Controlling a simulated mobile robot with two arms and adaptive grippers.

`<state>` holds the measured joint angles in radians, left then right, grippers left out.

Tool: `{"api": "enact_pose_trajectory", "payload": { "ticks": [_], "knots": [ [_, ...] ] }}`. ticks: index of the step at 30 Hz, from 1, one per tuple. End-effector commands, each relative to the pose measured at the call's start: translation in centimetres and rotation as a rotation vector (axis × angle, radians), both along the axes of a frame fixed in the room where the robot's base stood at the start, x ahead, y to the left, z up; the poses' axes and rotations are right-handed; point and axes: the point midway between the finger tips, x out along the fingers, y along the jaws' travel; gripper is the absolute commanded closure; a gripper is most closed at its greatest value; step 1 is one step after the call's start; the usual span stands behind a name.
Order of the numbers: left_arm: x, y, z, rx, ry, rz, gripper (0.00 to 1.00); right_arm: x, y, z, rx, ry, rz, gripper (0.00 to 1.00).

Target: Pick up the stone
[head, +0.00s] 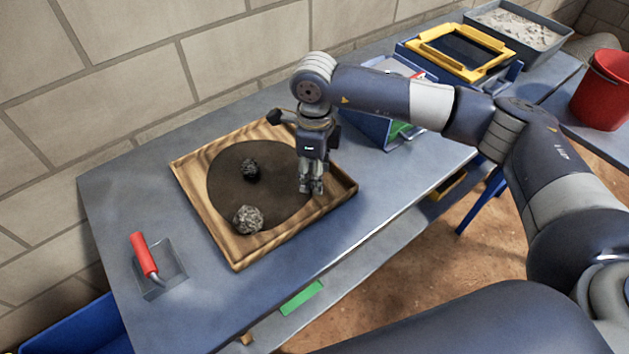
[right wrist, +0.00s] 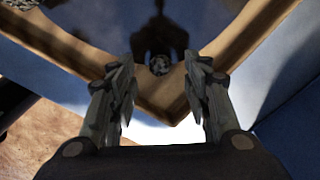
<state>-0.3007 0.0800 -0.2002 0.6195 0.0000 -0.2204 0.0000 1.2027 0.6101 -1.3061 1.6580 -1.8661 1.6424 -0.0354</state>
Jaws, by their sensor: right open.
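A small dark stone (right wrist: 159,64) shows in the right wrist view, in the shadow on the tray floor, seen between my two open fingers. In the head view it is hidden at or behind my right gripper (head: 312,188). That gripper points down over the right part of the wooden tray (head: 205,224). In the wrist view my right gripper (right wrist: 158,88) is open and empty. Two other stones lie in the tray: a dark stone (head: 250,169) and a larger grey stone (head: 248,219). My left gripper is not in view.
A red-handled tool (head: 145,255) lies left of the tray. Right of it stand a blue box (head: 375,131), a yellow-framed screen (head: 462,47) and a grey bin of pale gravel (head: 518,28). A red bucket (head: 600,90) is at far right. A brick wall stands behind.

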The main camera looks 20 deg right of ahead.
Motion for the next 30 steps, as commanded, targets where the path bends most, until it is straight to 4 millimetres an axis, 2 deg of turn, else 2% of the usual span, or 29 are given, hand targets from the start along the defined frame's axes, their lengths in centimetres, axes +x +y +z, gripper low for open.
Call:
{"api": "enact_pose_trajectory", "payload": {
  "ticks": [3, 6, 13, 14, 18, 19, 30],
  "knots": [
    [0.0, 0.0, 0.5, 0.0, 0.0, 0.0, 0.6, 0.0, 0.0, -1.6, -0.001, 0.003, 0.0, 0.55],
    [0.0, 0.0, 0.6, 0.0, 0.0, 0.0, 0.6, 0.0, 0.0, -2.3, 0.001, 0.0, 0.0, 0.55],
    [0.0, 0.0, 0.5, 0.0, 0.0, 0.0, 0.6, 0.0, 0.0, -2.5, 0.001, -0.001, 0.001, 0.55],
    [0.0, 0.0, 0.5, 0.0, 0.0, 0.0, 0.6, 0.0, 0.0, -2.5, 0.001, -0.001, 0.001, 0.6],
    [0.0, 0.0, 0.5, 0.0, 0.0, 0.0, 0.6, 0.0, 0.0, -2.5, 0.001, 0.0, 0.001, 0.92],
    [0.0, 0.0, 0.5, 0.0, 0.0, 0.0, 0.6, 0.0, 0.0, -2.5, 0.001, 0.0, 0.001, 0.96],
    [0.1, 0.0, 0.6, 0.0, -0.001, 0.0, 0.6, 0.1, 0.0, -2.3, 0.002, -0.001, 0.001, 0.96]
  ]
}}
